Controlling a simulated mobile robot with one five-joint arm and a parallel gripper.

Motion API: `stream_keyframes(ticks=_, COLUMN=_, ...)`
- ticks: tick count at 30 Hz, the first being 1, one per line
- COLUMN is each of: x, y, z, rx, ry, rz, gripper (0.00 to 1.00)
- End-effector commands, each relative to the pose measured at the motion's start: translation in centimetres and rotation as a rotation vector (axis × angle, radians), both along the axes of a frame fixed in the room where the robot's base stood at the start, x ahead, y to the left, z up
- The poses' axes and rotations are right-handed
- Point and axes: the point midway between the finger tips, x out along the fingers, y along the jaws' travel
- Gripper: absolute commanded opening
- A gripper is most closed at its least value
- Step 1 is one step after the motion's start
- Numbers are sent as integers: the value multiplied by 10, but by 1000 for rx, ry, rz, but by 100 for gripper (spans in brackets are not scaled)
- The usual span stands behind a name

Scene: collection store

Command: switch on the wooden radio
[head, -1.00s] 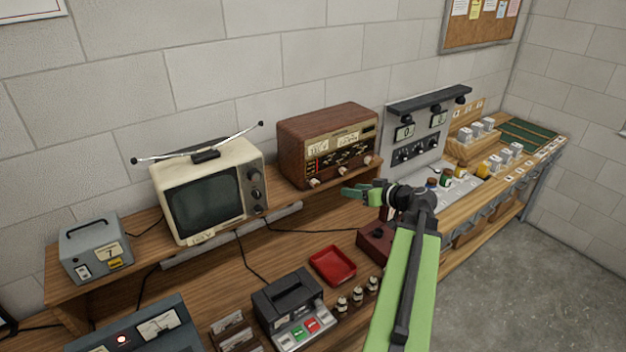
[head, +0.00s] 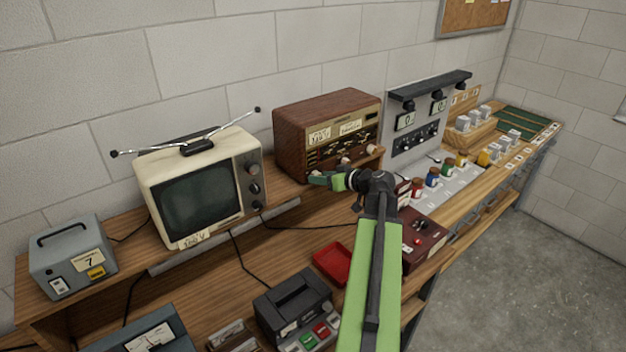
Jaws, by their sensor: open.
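The wooden radio (head: 322,112), a brown box with a dial panel, paper labels and knobs along its lower front, stands on the raised wooden shelf in the head view. A right knob (head: 371,149) and a middle knob (head: 344,160) show pale. My gripper (head: 319,180), green, is open at the lower left of the radio's front, by the left knob. The fingers overlap that knob in the picture and mostly hide it. I cannot tell whether they touch it.
A cream television (head: 200,190) with an antenna stands left of the radio. A grey meter panel (head: 418,125) is to the right. Below are a red tray (head: 333,264), a dark red box (head: 424,240) and a dark device with coloured buttons (head: 292,305). Cables cross the bench.

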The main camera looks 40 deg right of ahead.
Motion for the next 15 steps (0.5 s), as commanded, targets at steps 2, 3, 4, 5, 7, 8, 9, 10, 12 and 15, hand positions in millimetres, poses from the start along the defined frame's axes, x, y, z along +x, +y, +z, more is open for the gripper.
stream_keyframes(ticks=2, x=1, y=1, z=0, rx=0, ry=0, rz=0, gripper=48)
stream_keyframes(ticks=3, x=1, y=1, z=0, rx=0, ry=0, rz=1, gripper=48)
stream_keyframes(ticks=4, x=1, y=1, z=0, rx=0, ry=0, rz=1, gripper=48)
stream_keyframes(ticks=5, x=1, y=1, z=0, rx=0, ry=0, rz=1, gripper=48)
stream_keyframes(ticks=7, x=1, y=1, z=0, rx=0, ry=0, rz=1, gripper=45)
stream_keyframes(ticks=8, x=1, y=1, z=0, rx=-1, ry=0, rz=1, gripper=41)
stream_keyframes(ticks=9, x=1, y=1, z=0, rx=0, ry=0, rz=1, gripper=36)
stream_keyframes(ticks=10, x=1, y=1, z=0, rx=0, ry=0, rz=1, gripper=32)
stream_keyframes(ticks=12, x=1, y=1, z=0, rx=0, ry=0, rz=1, gripper=23)
stream_keyframes(ticks=15, x=1, y=1, z=0, rx=0, ry=0, rz=1, gripper=10)
